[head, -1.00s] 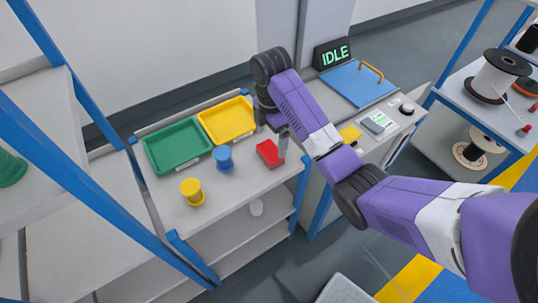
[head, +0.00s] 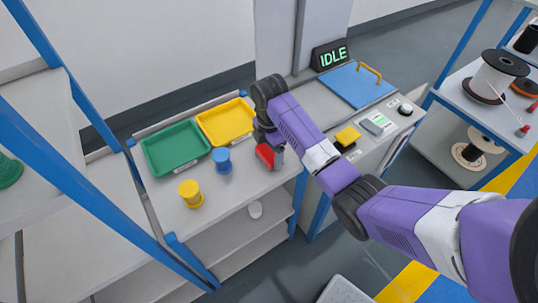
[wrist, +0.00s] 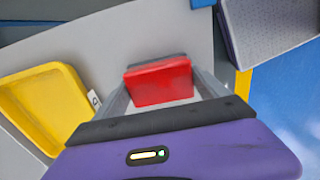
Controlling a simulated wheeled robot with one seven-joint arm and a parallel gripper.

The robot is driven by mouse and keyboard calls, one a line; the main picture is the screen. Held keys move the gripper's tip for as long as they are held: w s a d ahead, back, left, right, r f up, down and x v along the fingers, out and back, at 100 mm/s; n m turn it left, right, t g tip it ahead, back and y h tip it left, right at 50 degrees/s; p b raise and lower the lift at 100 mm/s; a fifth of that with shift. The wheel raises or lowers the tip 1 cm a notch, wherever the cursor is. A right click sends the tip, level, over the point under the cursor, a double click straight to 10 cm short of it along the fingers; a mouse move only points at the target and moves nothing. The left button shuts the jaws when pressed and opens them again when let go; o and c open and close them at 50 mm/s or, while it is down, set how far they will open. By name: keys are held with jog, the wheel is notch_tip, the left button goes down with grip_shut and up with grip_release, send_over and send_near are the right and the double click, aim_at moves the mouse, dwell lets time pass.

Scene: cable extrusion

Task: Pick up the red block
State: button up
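The red block (head: 264,155) is on the light grey shelf top, right of the blue spool (head: 222,160) and in front of the yellow tray (head: 226,122). My gripper (head: 268,150) is lowered at the block, pointing down. In the head view its fingers partly cover the block. In the wrist view the red block (wrist: 159,82) lies between my two grey fingers, one along its left side and one along its right. The fingers stand wide apart, and I see no clear sign of them squeezing it. Contact at the sides is hard to make out.
A green tray (head: 176,147) and a yellow spool (head: 191,194) are farther left on the same top. To the right is a console with a blue lid (head: 357,83), a yellow button (head: 347,136) and a sign reading IDLE (head: 331,56). Blue frame posts stand at left.

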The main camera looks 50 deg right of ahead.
jog(key=c, duration=0.7)
jog(key=shift+r, duration=0.8)
notch_tip(320, 180, up, 14)
jog(key=p, duration=0.8)
notch_tip(320, 180, up, 4)
send_over(269, 151)
jog(key=shift+a+r, duration=0.1)
jog(key=shift+r, duration=0.1)
